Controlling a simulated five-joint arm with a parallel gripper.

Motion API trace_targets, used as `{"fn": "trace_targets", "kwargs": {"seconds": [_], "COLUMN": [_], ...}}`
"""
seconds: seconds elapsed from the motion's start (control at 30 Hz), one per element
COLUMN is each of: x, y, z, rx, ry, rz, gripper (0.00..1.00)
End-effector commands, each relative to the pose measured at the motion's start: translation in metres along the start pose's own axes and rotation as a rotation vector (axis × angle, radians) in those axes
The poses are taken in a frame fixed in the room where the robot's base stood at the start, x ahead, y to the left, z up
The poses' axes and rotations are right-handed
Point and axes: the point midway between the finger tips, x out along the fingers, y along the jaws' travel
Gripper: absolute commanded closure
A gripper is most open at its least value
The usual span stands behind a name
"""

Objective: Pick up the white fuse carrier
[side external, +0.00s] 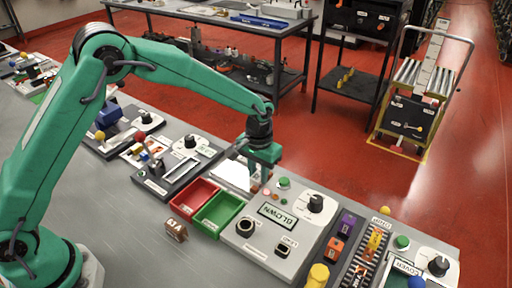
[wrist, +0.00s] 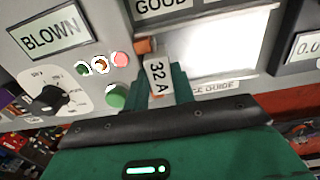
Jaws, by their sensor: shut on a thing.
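The white fuse carrier (wrist: 157,74), a small pale block marked "32 A" with a copper-coloured end, sits between my gripper's fingers in the wrist view. My gripper (wrist: 165,90) is shut on it. In the side view my gripper (side external: 261,176) points down beside the lit white panel (side external: 234,175), behind the grey tester box. The carrier is too small and covered to make out there. I cannot tell whether it touches the surface below.
The grey tester box (side external: 263,246) shows "BLOWN" and has a dial. A red bin (side external: 194,198) and a green bin (side external: 218,212) stand left of it. A brown carrier (side external: 175,230), marked 6.3 A, lies before them.

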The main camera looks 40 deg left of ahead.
Motion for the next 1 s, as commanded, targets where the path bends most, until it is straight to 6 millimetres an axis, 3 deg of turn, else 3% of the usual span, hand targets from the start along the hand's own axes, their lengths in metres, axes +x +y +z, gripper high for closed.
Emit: {"fn": "trace_targets", "kwargs": {"seconds": [0.37, 0.67, 1.0], "x": [-0.006, -0.039, -0.075], "y": [0.000, 0.000, 0.037], "z": [-0.001, -0.001, 0.042], "rx": [0.000, 0.000, 0.005], "ry": [0.003, 0.005, 0.002], "rz": [0.001, 0.002, 0.001], "gripper": [1.00, 1.00, 1.00]}}
